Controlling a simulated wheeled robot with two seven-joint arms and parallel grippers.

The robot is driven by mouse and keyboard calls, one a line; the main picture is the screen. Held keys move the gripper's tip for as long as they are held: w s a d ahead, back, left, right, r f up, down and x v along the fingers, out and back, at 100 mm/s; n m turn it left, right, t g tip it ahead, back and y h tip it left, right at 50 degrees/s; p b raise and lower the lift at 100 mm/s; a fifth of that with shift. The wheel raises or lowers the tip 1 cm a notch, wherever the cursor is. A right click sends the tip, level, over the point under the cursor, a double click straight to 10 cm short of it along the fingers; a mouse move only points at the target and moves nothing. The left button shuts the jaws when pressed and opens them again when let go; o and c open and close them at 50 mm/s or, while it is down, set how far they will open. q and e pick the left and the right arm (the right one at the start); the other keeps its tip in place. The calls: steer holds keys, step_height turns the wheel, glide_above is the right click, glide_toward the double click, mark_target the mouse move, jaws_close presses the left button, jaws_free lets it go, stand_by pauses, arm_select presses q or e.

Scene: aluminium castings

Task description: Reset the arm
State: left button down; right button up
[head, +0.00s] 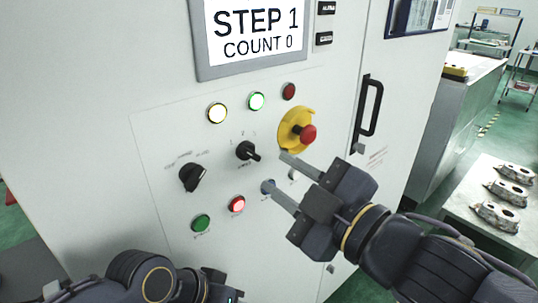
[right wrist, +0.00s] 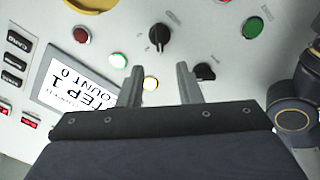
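My right gripper (head: 276,172) is in front of the control panel (head: 150,135), its two fingers apart with nothing between them.
The panel carries a red emergency button (head: 308,135) on a yellow base, black rotary switches (head: 193,177), lamps, and a screen (head: 255,35) reading STEP 1, COUNT 0. A black door handle (head: 370,105) sticks out on the right. Castings (head: 507,194) lie on a table (head: 470,205) at right.

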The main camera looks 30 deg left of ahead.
steer(key=shift+s+d, duration=0.15)
steer(key=shift+d, duration=0.15)
steer(key=w+d+f+m+t+h, duration=0.15)
steer(key=d+f+m+h, duration=0.3)
steer(key=d, duration=0.45)
steer(key=w+d+f+m+t+h+p, duration=0.1)
steer(key=w+d+f+m+h, duration=0.2)
steer(key=d+m, duration=0.35)
steer(key=w+d+f+m+t+h, duration=0.2)
steer(key=w+d+f+m+h, duration=0.15)
steer(key=d, duration=0.65)
steer(key=s+d+f+m+g+h, duration=0.1)
steer(key=s+d+f+m+g, duration=0.2)
steer(key=s+d+f+m, duration=0.1)
steer(key=s+d+f+m+g+p, duration=0.1)
steer(key=s+d+f+m+g, duration=0.2)
steer(key=s+d+f+m, duration=0.2)
steer(key=s+f+m, duration=0.1)
steer(key=s+f, duration=0.2)
steer(key=s, duration=0.3)
steer(key=shift+s+d+h, duration=0.2)
steer(key=shift+s+h, duration=0.1)
steer(key=shift+h, duration=0.1)
steer(key=shift+w, duration=0.1)
